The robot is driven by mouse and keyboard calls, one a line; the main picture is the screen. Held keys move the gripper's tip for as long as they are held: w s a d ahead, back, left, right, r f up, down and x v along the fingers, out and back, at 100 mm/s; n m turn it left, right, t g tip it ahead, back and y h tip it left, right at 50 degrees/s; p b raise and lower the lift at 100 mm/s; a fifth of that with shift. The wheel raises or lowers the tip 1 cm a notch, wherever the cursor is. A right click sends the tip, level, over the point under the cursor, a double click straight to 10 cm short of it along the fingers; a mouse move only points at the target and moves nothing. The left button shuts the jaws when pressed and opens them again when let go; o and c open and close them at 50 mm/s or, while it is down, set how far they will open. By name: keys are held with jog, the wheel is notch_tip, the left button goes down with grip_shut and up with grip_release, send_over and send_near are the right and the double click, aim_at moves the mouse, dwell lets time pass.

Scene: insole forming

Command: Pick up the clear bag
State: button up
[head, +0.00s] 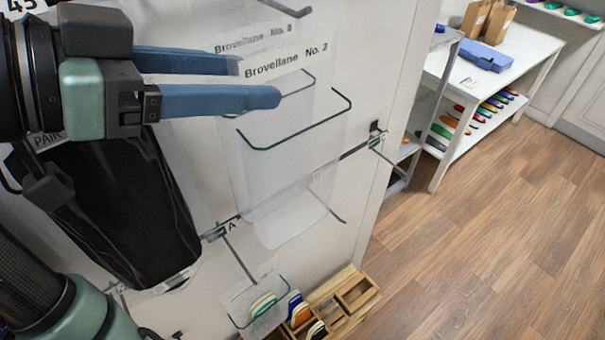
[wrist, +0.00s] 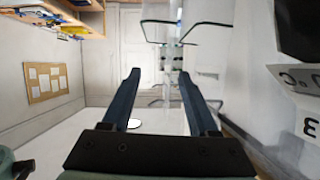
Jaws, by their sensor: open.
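A clear bag (head: 285,160) hangs on the white wall panel below a label reading "Brovellane No. 2" (head: 286,61). It is see-through, with a dark green wire-like rim across its upper part. My gripper (head: 258,80) is at its upper left in the head view, its two blue fingers apart and pointing right. The lower fingertip overlaps the bag's upper left in the picture; I cannot tell whether they touch. In the wrist view my gripper (wrist: 159,74) shows nothing held between the fingers. Clear shapes with dark rims (wrist: 205,30) show beyond them, but which is the bag is unclear.
A black bag (head: 130,215) hangs to the left, below my gripper. Under the clear bag are a small clear pouch with insoles (head: 262,305) and a wooden tray (head: 352,290). Rails jut from the wall. A white table (head: 520,48) stands back right; the wooden floor is open.

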aim_at(248, 150)
notch_tip(248, 150, down, 8)
jog(key=shift+s+r+p, duration=0.1)
jog(key=shift+p, duration=0.8)
jog(key=shift+p+x, duration=0.35)
jog(key=shift+x, duration=0.65)
jog(key=shift+p+x, duration=1)
jog(key=shift+x, duration=1.9)
jog(key=shift+a, duration=0.1)
grip_shut()
